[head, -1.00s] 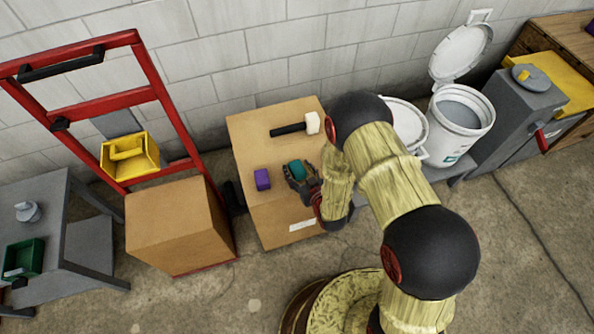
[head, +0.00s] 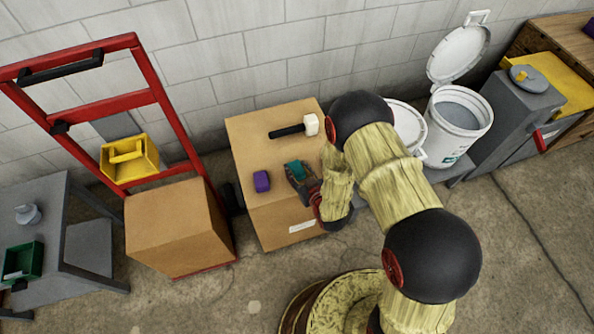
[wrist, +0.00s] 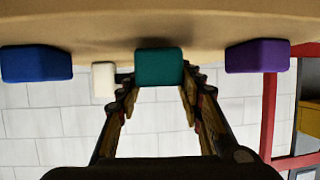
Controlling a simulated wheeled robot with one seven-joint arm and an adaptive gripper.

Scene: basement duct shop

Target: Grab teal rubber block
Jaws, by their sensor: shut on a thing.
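The teal rubber block (head: 295,168) is on top of the cardboard box (head: 250,131), near its middle. In the wrist view the teal block (wrist: 159,67) sits between my fingertips. My gripper (head: 296,174) is shut on it, with both fingers against its sides; the fingertips (wrist: 158,82) show in the wrist view. The block appears at the level of the box top; I cannot tell whether it is lifted clear.
A purple block (head: 261,181) lies left of my gripper. A mallet (head: 297,128) lies behind it. A blue block (wrist: 36,63) shows only in the wrist view. A red hand truck (head: 160,95) stands left, and an open white bucket (head: 458,135) stands right.

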